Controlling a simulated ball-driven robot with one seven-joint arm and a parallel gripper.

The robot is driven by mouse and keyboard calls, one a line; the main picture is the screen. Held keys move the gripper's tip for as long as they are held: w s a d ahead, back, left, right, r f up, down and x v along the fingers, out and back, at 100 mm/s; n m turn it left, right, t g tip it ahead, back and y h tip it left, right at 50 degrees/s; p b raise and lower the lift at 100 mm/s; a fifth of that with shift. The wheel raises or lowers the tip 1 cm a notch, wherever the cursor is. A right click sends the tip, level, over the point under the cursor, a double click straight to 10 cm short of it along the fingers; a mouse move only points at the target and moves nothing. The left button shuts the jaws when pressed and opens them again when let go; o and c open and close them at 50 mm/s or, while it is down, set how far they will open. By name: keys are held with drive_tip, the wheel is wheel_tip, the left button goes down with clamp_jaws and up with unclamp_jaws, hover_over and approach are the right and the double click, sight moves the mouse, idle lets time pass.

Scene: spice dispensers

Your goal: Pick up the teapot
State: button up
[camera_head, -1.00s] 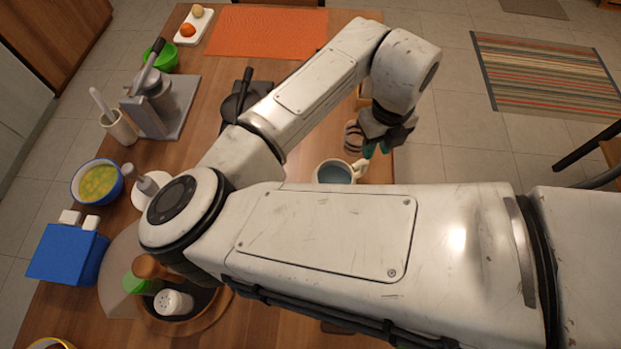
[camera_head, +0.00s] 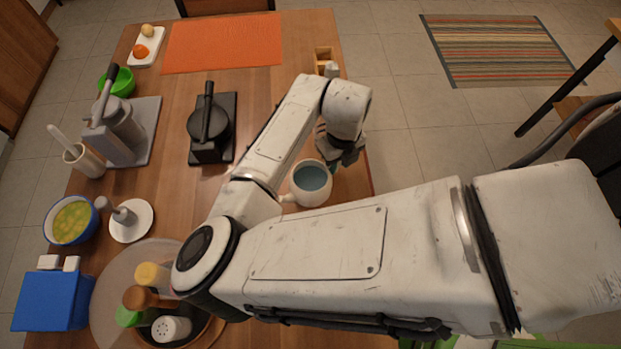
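The likely teapot (camera_head: 311,184) is a white, round, open-topped vessel with a blue-grey inside. It sits near the table's right edge, with a spout-like part pointing lower left. My arm hides part of its surroundings. My gripper (camera_head: 338,163) is pointed down at the vessel's upper right side, very close to it. The fingertips are mostly hidden, so I cannot tell whether they touch the vessel or are open or shut.
A black waffle-iron-like appliance (camera_head: 210,130) stands to the left. A round tray (camera_head: 103,312) with shakers is at lower left. A wooden box (camera_head: 324,55) stands at the far right edge. An orange mat (camera_head: 222,43) lies at the back.

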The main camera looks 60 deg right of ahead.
drive_tip(key=shift+f, duration=0.2)
drive_tip(key=shift+c, duration=0.5)
clamp_jaws()
idle(0.8)
